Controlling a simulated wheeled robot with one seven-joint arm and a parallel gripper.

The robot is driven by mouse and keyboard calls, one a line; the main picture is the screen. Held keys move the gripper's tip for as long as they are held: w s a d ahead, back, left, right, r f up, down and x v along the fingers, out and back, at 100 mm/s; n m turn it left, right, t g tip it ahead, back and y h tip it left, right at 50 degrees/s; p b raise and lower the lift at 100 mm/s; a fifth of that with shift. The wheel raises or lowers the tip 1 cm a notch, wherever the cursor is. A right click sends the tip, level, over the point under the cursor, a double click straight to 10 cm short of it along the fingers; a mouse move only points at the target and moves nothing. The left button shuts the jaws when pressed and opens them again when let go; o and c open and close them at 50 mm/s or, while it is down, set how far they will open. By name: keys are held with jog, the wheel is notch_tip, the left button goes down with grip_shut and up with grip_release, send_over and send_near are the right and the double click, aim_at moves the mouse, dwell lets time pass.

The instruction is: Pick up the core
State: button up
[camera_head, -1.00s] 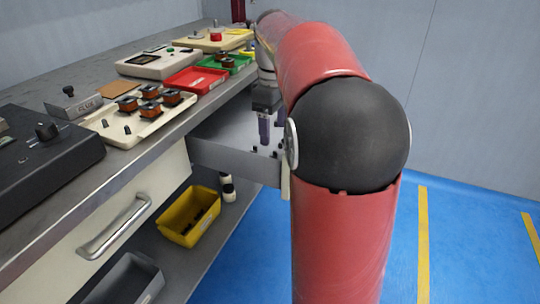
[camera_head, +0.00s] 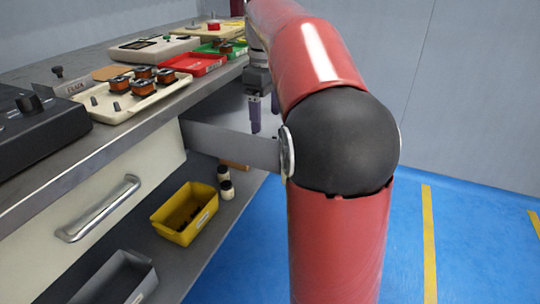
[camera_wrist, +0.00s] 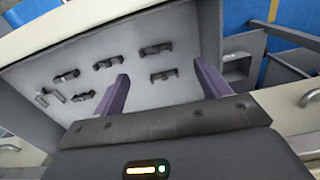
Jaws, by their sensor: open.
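Several small dark pieces, which look like cores, lie apart on the pale floor of an open drawer (camera_wrist: 130,92) in the wrist view. One core (camera_wrist: 155,49) lies farthest from me, another core (camera_wrist: 107,63) is left of it, and a nearer core (camera_wrist: 164,75) shows between my fingers in the picture. My gripper (camera_wrist: 161,72) is open and empty, its two purple fingers spread above the drawer. In the head view my gripper (camera_head: 265,108) points down beyond the drawer's grey side wall (camera_head: 230,146). That wall hides the drawer floor there.
On the bench, a cream tray (camera_head: 105,115) holds several copper coils and dark pegs. A red tray (camera_head: 195,64) and a green tray (camera_head: 212,48) stand behind. Below, a yellow bin (camera_head: 180,233) sits on the shelf. Blue floor (camera_head: 455,230) is clear at right.

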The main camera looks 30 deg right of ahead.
jog(key=f, duration=0.2)
jog(key=f+b, duration=0.1)
jog(key=f, duration=0.1)
jog(key=f+b, duration=0.1)
jog(key=f, duration=0.1)
jog(key=shift+d+f, duration=0.3)
jog(key=shift+f, duration=0.1)
jog(key=c, duration=1.1)
jog(key=shift+r, duration=0.1)
notch_tip(320, 180, up, 20)
jog(key=p, duration=0.7)
jog(key=shift+p, duration=0.3)
